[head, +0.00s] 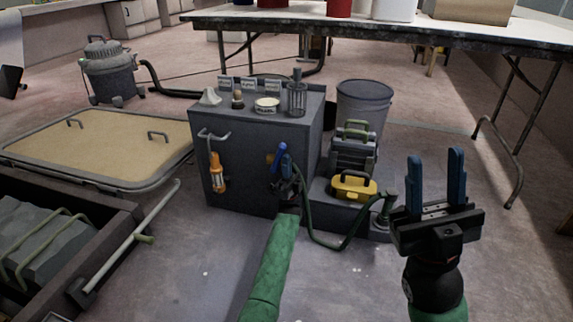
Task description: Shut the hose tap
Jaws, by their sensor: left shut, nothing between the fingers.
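The hose tap (278,151) is on the front of a dark grey cabinet (238,180), near its right edge. Its bright blue lever stands tilted, and a small brass-coloured part shows beside it. My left gripper (287,166) is shut and empty right at the tap, seen from behind my green arm. It overlaps the tap in the picture, so I cannot tell whether it touches the lever. A green hose (312,232) runs from beside the tap down to the floor and over to the right. My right gripper (436,178) is open and empty, raised at the right, away from the tap.
An orange lamp (217,173) hangs on the cabinet front. A yellow case (353,187) sits on a low step right of the cabinet, before a grey bin (363,103).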

